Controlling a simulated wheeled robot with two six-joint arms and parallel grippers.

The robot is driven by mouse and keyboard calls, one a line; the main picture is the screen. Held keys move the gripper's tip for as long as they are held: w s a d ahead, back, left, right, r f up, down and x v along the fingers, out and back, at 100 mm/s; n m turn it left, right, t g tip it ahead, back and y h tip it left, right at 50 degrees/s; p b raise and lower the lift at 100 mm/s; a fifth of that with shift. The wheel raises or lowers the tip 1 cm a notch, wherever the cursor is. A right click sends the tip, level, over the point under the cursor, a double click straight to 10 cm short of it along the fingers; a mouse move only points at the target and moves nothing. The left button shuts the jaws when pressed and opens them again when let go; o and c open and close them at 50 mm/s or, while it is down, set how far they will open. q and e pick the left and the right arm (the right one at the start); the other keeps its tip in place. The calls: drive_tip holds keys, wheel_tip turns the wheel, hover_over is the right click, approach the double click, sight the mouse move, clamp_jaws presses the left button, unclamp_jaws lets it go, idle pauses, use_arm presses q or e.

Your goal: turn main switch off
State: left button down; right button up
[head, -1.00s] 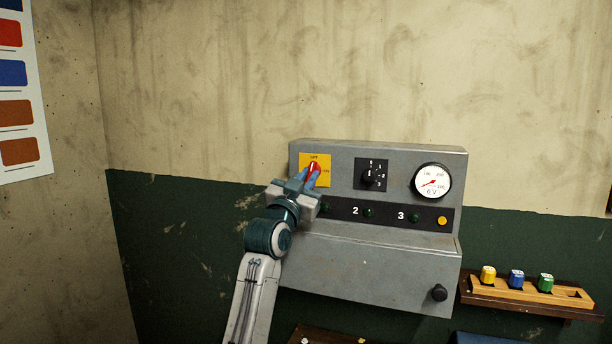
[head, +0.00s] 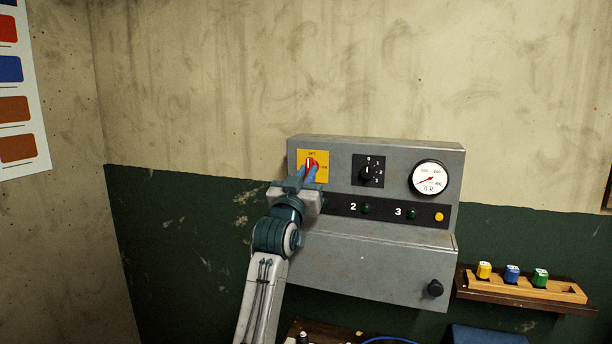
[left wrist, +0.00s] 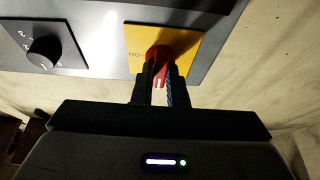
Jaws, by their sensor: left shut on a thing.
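The main switch (head: 310,162) is a red knob with a white mark, on a yellow plate (head: 321,156) at the upper left of a grey control panel (head: 350,240). The white mark points up, near the OFF label. My left gripper (head: 308,174) is shut on the red knob from the front and below. In the left wrist view the red knob (left wrist: 158,54) sits between the two fingers of my left gripper (left wrist: 160,72), with the yellow plate (left wrist: 185,42) behind; the fingers hide part of it. My right gripper is not in view.
Right of the switch are a black selector knob (head: 367,174) and a white dial gauge (head: 429,177). Below run green lamps and a yellow button (head: 439,216). A black knob (head: 434,288) is at the lower right. A wooden rack (head: 560,291) holds yellow, blue and green pieces.

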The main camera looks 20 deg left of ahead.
use_arm(q)
drive_tip(key=c, duration=1.6)
unclamp_jaws()
drive_tip(key=shift+r, duration=0.3)
drive_tip(key=shift+o, duration=0.8)
drive_tip(key=shift+f, duration=0.1)
drive_tip(key=shift+w+f, duration=0.1)
drive_tip(key=shift+f, duration=0.05)
drive_tip(key=b+v, duration=0.4)
drive_tip(key=v, duration=0.6)
drive_tip(key=shift+s+f, duration=0.15)
drive_tip(key=shift+s, duration=0.2)
